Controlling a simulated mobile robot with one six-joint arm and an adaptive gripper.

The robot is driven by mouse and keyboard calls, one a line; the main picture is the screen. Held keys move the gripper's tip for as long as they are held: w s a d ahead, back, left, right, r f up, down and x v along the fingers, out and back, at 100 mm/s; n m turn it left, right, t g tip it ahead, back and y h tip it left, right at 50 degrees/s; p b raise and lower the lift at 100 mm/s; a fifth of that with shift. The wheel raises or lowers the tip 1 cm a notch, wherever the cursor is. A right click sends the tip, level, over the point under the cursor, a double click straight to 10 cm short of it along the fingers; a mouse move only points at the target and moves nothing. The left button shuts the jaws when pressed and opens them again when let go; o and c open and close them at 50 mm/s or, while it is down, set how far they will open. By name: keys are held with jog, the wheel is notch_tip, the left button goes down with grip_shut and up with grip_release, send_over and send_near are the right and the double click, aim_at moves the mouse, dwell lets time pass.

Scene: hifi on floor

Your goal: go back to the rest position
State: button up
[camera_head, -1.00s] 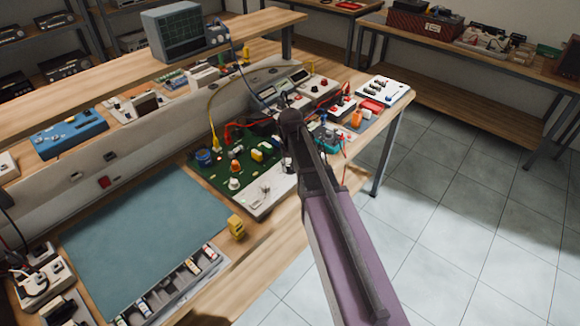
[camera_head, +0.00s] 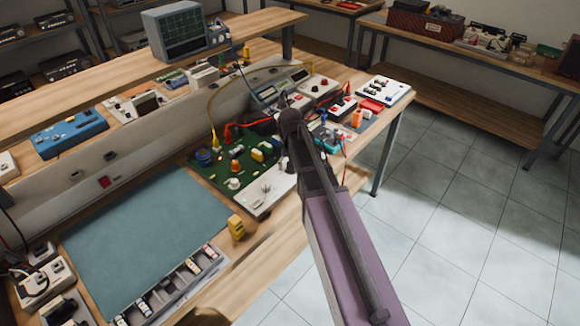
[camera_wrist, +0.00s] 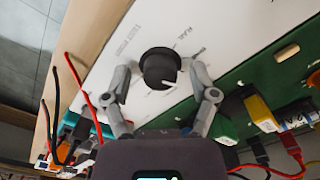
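My gripper (camera_wrist: 160,78) is open in the wrist view, its two fingers spread on either side of a round black knob (camera_wrist: 160,66). A gap shows between the fingers and the knob; I cannot tell how far above it they are. The knob is on a white panel (camera_wrist: 115,45) beside a green board (camera_wrist: 285,60). In the head view, my dark and purple arm reaches over the bench beside the white panel (camera_head: 266,192) and the green board (camera_head: 222,180). The arm hides the gripper there.
Red and black leads (camera_wrist: 78,85) stand close to the left finger. A yellow block (camera_wrist: 257,108) stands to the right. In the head view, a blue-grey mat (camera_head: 145,240) is clear, a small yellow object (camera_head: 236,227) stands beside it, and open tiled floor (camera_head: 450,220) lies right.

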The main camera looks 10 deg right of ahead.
dwell(0.3)
jog(key=s+r+n+p, duration=0.2)
jog(key=s+r+p, duration=0.2)
jog(key=s, duration=1.2)
